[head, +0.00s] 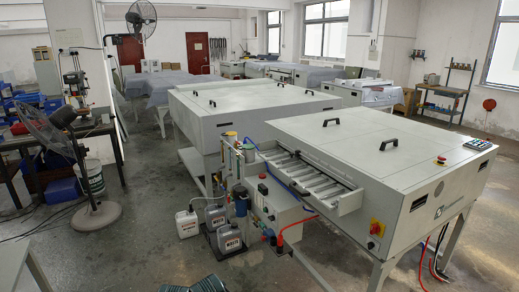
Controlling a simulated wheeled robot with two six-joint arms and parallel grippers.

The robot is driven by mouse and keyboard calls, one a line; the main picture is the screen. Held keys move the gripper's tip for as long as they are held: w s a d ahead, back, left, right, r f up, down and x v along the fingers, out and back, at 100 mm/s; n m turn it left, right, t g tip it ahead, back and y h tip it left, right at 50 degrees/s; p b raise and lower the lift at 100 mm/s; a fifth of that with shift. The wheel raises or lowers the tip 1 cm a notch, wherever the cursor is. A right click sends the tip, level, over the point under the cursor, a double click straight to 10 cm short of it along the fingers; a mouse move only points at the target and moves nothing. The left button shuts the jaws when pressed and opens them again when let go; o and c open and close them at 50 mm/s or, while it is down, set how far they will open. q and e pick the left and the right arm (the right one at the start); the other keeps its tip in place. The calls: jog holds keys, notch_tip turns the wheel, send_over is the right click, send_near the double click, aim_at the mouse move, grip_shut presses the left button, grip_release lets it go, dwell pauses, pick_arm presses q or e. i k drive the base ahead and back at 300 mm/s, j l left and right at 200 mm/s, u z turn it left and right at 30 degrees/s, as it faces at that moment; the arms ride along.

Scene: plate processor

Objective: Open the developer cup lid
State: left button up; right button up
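The plate processor (345,150) is a large light-grey machine with two black handles on top, at the right of the head view. A roller tray (318,180) sticks out at its near left end. Beside that end stand a white jug (187,224) and two grey jugs, one at the back (215,216) and one in front (229,239). Small cylinders and tubes (240,160) stand above them. I cannot make out which part is the developer cup or whether its lid is open. Neither of my grippers shows.
A second grey machine (240,106) stands behind. A floor fan (62,140) and a cluttered workbench (55,135) are at left. Red and black cables (432,258) run to the floor at right. A dark ribbed thing (205,285) is cut off at the bottom edge.

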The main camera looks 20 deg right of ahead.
aim_at(248, 146)
jog(key=i+z, duration=0.55)
jog(key=i, duration=0.15)
jog(key=i+j+z, duration=0.1)
jog(key=i, duration=0.45)
jog(key=i+j+z, duration=0.1)
jog(key=i+j, duration=0.25)
jog(key=i, duration=0.15)
jog(key=i+j+z, duration=0.1)
jog(key=i+j, duration=0.2)
jog(key=i, duration=0.25)
jog(key=i+j, duration=0.2)
jog(key=i, duration=0.2)
jog(key=i+j, duration=0.2)
jog(key=i, duration=0.15)
jog(key=i+j, duration=0.25)
jog(key=i, duration=0.15)
